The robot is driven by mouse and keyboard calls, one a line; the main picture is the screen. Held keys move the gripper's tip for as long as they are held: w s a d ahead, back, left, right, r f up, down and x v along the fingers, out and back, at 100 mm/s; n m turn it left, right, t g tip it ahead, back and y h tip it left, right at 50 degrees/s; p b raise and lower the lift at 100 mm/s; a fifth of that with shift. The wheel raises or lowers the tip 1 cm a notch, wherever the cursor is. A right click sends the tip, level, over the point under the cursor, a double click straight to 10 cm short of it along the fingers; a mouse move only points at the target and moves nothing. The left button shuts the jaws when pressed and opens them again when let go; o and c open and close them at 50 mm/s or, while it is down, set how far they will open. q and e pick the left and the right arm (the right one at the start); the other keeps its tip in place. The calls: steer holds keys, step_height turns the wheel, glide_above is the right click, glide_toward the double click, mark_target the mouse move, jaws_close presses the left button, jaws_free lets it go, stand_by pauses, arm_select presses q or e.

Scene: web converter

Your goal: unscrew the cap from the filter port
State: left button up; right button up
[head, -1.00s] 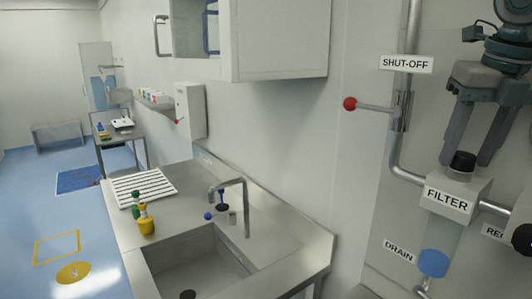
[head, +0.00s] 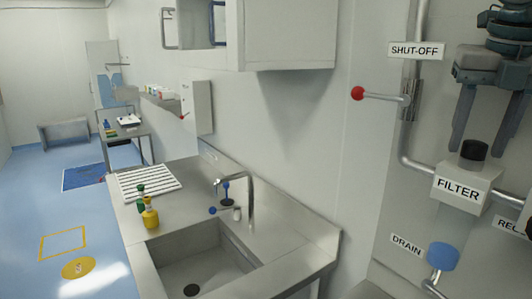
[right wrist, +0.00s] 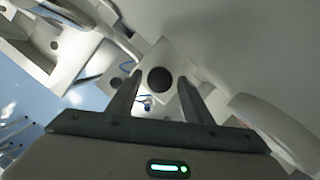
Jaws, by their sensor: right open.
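The black cap (head: 473,150) sits upright on top of the filter housing (head: 458,186), whose front reads FILTER. The cap also shows as a dark disc in the right wrist view (right wrist: 160,80). My right gripper (head: 482,150) comes from above with its two fingers pointing down, open and empty. My left gripper is not in view.
A pipe with a red-knobbed shut-off lever (head: 358,93) stands left of the filter. A blue drain knob (head: 443,256) is below it. A dark round part (head: 529,228) is at the right edge. A steel sink counter (head: 195,215) with bottles stands further left.

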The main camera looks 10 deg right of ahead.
steer(key=shift+m, duration=0.8)
steer(key=shift+w+a+m+g+h, duration=0.1)
steer(key=shift+m+g+h, duration=0.15)
steer(key=shift+m, duration=0.8)
steer(key=shift+a+m+g+h, duration=0.1)
steer(key=shift+m+g+h, duration=0.15)
steer(key=shift+m, duration=0.8)
jaws_close()
steer(key=shift+d+n+t+y, duration=0.15)
steer(key=shift+n+t+y, duration=0.2)
steer(key=shift+n, duration=1.75)
